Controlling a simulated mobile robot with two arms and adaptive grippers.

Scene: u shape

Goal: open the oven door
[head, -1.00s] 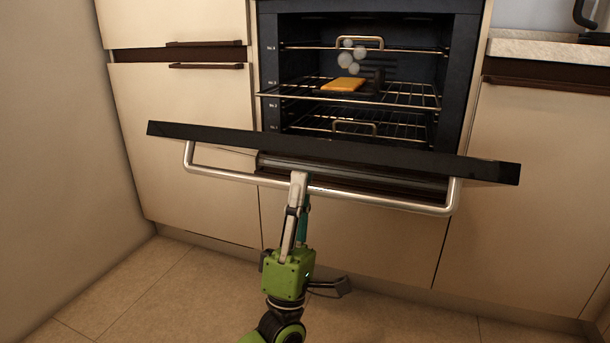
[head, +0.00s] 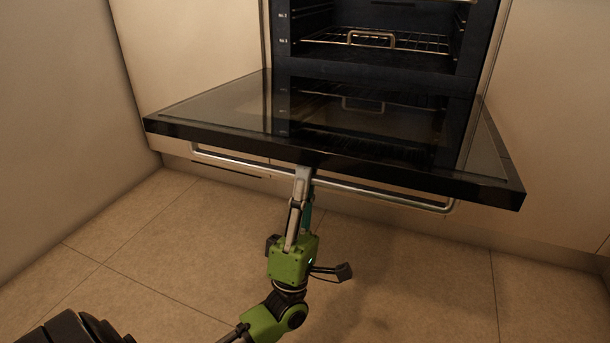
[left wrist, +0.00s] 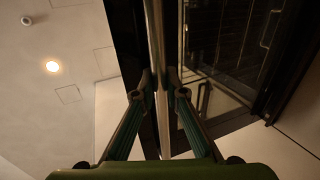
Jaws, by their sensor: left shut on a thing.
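The oven door (head: 330,113) is folded down and lies nearly flat, with its dark glass inner side facing up. Its long metal handle (head: 389,196) runs below the front edge. My left gripper (head: 303,176) is shut on the handle near its middle, from the front and below. In the left wrist view the handle (left wrist: 157,70) runs between the two fingers of my left gripper (left wrist: 160,88). The oven cavity (head: 375,55) stands open behind the door, and a wire rack (head: 418,42) shows in it. My right gripper is not in view.
Pale cabinet fronts (head: 185,55) flank the oven, and a wall (head: 65,90) stands at the left. The tiled floor (head: 420,285) in front of the door is clear. A dark object, perhaps part of me, shows at the lower left corner.

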